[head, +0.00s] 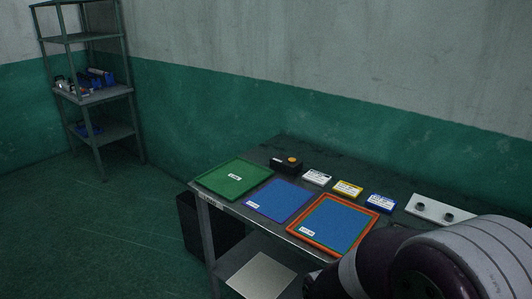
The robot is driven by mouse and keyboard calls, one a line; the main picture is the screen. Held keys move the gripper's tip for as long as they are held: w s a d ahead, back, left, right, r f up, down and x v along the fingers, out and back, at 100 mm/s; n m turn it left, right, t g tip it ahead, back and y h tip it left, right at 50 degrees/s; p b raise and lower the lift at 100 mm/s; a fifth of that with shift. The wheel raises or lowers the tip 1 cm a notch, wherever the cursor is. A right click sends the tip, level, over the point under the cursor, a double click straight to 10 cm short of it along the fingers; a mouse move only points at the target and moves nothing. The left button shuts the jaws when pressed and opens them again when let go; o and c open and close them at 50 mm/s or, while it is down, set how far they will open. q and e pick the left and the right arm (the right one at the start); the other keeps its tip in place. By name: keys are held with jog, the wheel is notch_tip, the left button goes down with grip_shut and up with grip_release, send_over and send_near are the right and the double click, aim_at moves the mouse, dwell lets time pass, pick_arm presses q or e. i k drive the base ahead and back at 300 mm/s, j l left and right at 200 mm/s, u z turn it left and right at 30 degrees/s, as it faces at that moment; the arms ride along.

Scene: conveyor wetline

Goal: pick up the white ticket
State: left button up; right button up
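The white ticket (317,177) is a small flat white piece with dark print. It lies near the back of the metal table (264,228), at the left end of a row with a yellow ticket (347,189) and a blue ticket (380,203). Nothing covers it and nothing touches it. One of my arms comes in at the lower right, over the table's front right part. No gripper fingers show in the head view.
A green tray (220,186), a purple-rimmed blue tray (262,205) and an orange-rimmed tray (296,226) lie along the front. A black box (279,164) with an orange button is left of the tickets. A white plate (432,204) with two dark knobs is right. Shelving (106,94) stands far left.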

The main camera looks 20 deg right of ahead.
aim_at(317, 178)
jog(key=i+j+z, duration=0.4)
jog(key=i, duration=0.2)
jog(key=i+j+z, duration=0.35)
jog(key=i, duration=0.25)
jog(key=i+z, duration=0.2)
jog(key=z, duration=0.3)
jog(key=i+j+z, duration=0.15)
jog(key=z, duration=0.3)
jog(key=i+j+z, duration=0.15)
jog(key=z, duration=0.35)
jog(key=i+j+z, duration=0.1)
jog(key=j+z, duration=0.2)
jog(key=z, duration=0.15)
jog(key=i+j+z, duration=0.1)
jog(key=j+z, duration=0.15)
jog(key=z, duration=0.25)
